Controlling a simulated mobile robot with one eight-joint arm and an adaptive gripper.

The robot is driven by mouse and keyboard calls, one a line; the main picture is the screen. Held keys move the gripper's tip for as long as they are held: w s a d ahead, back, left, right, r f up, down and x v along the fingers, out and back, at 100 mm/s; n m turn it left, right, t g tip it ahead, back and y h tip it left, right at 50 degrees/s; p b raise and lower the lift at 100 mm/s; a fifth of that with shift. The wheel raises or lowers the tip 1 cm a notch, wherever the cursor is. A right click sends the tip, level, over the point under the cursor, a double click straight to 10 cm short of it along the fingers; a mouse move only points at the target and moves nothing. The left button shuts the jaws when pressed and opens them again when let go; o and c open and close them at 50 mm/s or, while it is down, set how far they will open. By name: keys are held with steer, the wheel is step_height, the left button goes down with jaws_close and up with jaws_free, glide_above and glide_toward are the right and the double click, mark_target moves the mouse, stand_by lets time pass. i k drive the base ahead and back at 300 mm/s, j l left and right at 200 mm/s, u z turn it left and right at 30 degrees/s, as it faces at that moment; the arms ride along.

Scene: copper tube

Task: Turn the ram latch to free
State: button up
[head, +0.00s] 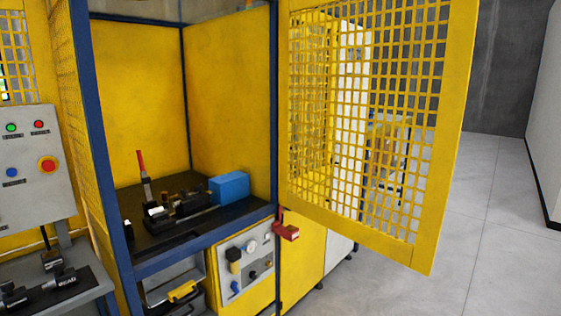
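A yellow machine enclosure (135,90) with blue posts stands with its mesh door (445,130) swung open to the right. Inside, a black fixture (188,203) with small metal parts sits on a dark bed (150,245). An upright lever with a red grip (142,164) stands at its left, and a blue block (229,187) is at its right end. A red block-shaped part (287,231) sits low by the right post. I cannot tell which part is the ram latch or how it is turned. My gripper is not in view.
A grey control box (33,170) with coloured buttons is at the left, above a bench (75,295) holding black tooling. Below the bed are a panel with a gauge (250,247) and a yellow-handled case (183,291). The open door overhangs clear grey floor (490,240) at right.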

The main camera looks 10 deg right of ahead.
mark_target(198, 188)
steer(key=i+l+u, duration=0.2)
steer(key=l+u, duration=0.25)
steer(key=l, duration=0.9)
steer(key=l+u, duration=0.5)
steer(key=l, duration=0.9)
steer(key=i+l+u, duration=0.15)
steer(key=l+u, duration=0.3)
steer(key=l, duration=0.8)
steer(key=k+l+u, duration=0.1)
steer(key=l+u, duration=0.4)
steer(key=l, duration=0.75)
steer(key=j, duration=0.9)
steer(key=i+j, duration=0.25)
steer(key=i, duration=0.25)
steer(key=i+j, duration=0.2)
steer(key=i, duration=0.3)
steer(key=i+j, duration=0.25)
steer(key=i, duration=0.25)
steer(key=i+j+z, duration=0.1)
steer(key=i+j, duration=0.15)
steer(key=i, duration=0.25)
steer(key=i+l, duration=0.15)
steer(key=i, duration=0.25)
steer(key=i+l, duration=0.15)
steer(key=i, duration=0.25)
steer(key=i+l, duration=0.2)
steer(key=i, duration=0.2)
